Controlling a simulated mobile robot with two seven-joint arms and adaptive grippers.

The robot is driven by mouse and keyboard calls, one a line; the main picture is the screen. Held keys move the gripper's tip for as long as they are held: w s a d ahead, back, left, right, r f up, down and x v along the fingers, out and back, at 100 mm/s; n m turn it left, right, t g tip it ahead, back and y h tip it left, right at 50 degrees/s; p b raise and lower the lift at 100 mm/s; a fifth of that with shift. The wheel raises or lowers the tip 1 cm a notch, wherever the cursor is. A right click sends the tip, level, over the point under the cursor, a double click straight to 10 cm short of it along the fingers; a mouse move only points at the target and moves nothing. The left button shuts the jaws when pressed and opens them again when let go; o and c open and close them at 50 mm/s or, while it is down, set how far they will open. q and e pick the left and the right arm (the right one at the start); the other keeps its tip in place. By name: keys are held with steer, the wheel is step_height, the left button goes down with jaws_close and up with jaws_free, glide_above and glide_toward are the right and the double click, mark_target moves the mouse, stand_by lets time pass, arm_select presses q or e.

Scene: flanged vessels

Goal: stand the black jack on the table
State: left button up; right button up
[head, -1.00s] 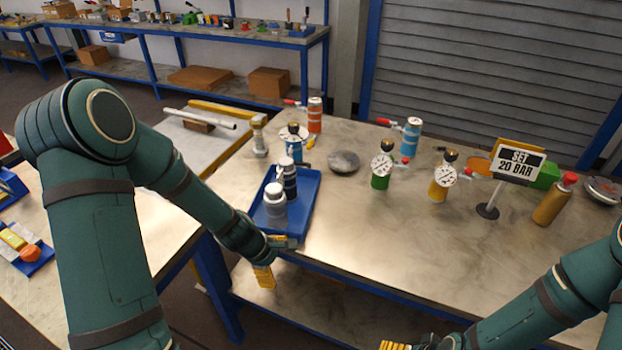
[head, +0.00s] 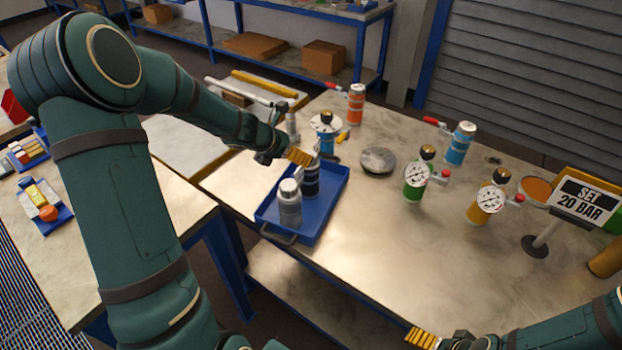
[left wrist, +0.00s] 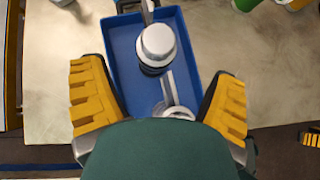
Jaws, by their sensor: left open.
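The black jack (head: 311,182), a dark cylinder with a pale top, stands upright in the blue tray (head: 330,215). In the left wrist view its pale cap (left wrist: 158,42) shows with the dark body just below. A grey jack (head: 289,210) stands in front of it in the tray; in the left wrist view it is mostly hidden behind my wrist. My left gripper (head: 300,157) is open and empty, above the tray near the black jack's top; its fingers (left wrist: 158,100) spread either side of the tray in the wrist view. My right gripper (head: 422,338) is low at the table's front edge.
A round grey disc (head: 378,160) lies right of the tray. Green (head: 415,185) and yellow (head: 487,205) gauge vessels stand further right. The table's front middle (head: 390,260) is clear.

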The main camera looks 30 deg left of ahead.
mark_target(312, 168)
arm_select(q)
steer(key=x, duration=0.4)
steer(key=shift+w+f+b, duration=0.1)
steer(key=shift+b, duration=0.3)
steer(key=b+x, duration=0.1)
steer(key=x, duration=0.4)
steer(key=shift+f, duration=0.1)
steer(key=c, duration=1.4)
